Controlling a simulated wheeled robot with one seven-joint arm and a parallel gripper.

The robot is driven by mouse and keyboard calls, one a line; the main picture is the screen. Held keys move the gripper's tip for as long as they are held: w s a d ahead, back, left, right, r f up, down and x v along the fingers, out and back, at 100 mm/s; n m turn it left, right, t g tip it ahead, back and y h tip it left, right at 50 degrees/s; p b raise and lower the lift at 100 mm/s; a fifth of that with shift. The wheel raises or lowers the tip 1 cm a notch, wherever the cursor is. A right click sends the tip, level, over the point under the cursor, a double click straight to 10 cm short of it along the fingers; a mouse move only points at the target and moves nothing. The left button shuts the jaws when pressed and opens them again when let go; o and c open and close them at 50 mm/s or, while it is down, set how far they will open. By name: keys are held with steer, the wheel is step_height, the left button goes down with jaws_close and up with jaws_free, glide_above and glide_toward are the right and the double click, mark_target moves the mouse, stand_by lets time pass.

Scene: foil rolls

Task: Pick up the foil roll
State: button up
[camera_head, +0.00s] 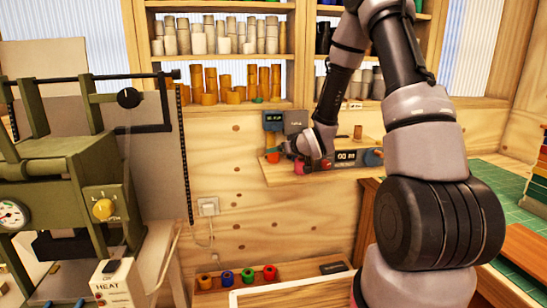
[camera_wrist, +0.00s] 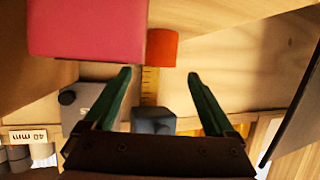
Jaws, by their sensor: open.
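Several small foil rolls in copper, blue, green and red stand in a row on a low rack; one is the blue roll (camera_head: 227,278). Taller orange-gold rolls (camera_head: 211,83) stand on the wall shelf. In the wrist view a short orange-red cylinder (camera_wrist: 162,47) lies just beyond my fingertips; I cannot tell whether it is a foil roll. My gripper (camera_wrist: 159,75) is open, its green fingers spread with nothing held between them. In the head view my arm reaches to the small wall ledge, and my fingers are hard to make out there.
A pink block (camera_wrist: 87,28) is close to my left finger. A grey device (camera_wrist: 85,100) and a blue-grey block (camera_wrist: 153,121) are near the fingers. The wooden ledge (camera_head: 290,176) holds a digital display (camera_head: 357,157). A green press (camera_head: 70,165) fills the left.

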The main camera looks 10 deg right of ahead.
mark_target(273, 155)
steer(key=x, duration=0.4)
steer(key=shift+w+f, duration=0.25)
steer(key=shift+f, duration=0.05)
steer(key=shift+c, duration=0.3)
jaws_close()
steer(key=shift+r, duration=0.2)
